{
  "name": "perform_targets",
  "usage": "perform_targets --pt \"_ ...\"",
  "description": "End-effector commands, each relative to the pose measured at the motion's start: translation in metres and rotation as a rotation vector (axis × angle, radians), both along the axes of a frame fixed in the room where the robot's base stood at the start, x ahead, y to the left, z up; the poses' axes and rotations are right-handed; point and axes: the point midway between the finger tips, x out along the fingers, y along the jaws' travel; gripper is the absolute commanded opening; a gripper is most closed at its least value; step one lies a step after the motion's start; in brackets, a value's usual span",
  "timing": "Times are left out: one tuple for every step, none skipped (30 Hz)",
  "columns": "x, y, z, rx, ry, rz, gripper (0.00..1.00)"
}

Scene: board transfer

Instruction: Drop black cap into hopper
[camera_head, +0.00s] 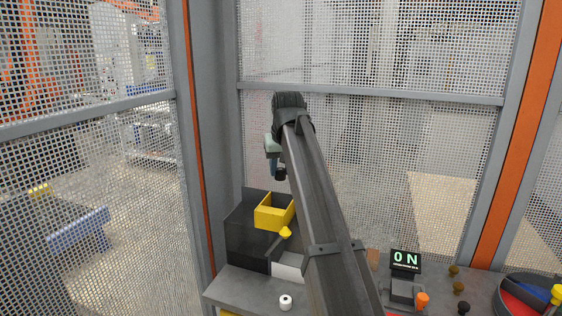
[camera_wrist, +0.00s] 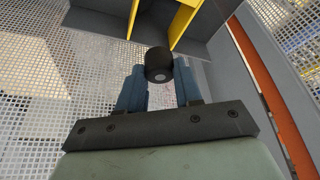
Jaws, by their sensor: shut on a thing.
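My gripper (camera_head: 278,168) is shut on the black cap (camera_wrist: 159,60), which sits between the two blue fingertips in the wrist view and shows a light spot on its end. In the head view the black cap (camera_head: 281,174) is held in the air, above and apart from the yellow open-topped box (camera_head: 267,218), which looks like the hopper. The box is set at a dark grey housing (camera_head: 243,235). In the wrist view, yellow walls (camera_wrist: 182,22) and the dark housing (camera_wrist: 206,18) show beyond the cap. My arm hides part of the box's right side.
A yellow-knobbed lever (camera_head: 285,233) stands in front of the box. An "ON" display (camera_head: 405,260), several small knobs and a round red-blue tray (camera_head: 520,296) are at right. Mesh fencing (camera_head: 370,150) encloses the station.

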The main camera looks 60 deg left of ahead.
Motion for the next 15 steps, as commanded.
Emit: perform_targets --pt "0.0 -0.001 -0.007 -0.001 0.0 0.0 0.06" --pt "0.0 -0.001 -0.01 -0.002 0.0 0.0 0.06" --pt "0.0 -0.001 -0.014 -0.002 0.0 0.0 0.06" --pt "0.0 -0.001 -0.017 -0.001 0.0 0.0 0.06" --pt "0.0 -0.001 -0.02 -0.001 0.001 -0.001 0.06" --pt "0.0 -0.001 -0.023 0.0 0.0 -0.001 0.06" --pt "0.0 -0.001 -0.025 0.0 0.0 -0.001 0.06" --pt "0.0 -0.001 -0.027 0.0 0.0 -0.001 0.06" --pt "0.0 -0.001 -0.03 0.0 0.0 -0.001 0.06" --pt "0.0 0.0 -0.031 0.0 0.0 -0.001 0.06" --pt "0.0 0.0 -0.032 0.0 0.0 -0.001 0.06" --pt "0.0 0.0 -0.033 0.0 0.0 -0.001 0.06" --pt "0.0 0.0 -0.033 0.0 0.0 -0.001 0.06" --pt "0.0 0.0 -0.034 0.0 0.0 -0.001 0.06" --pt "0.0 0.0 -0.034 0.0 0.0 -0.001 0.06"
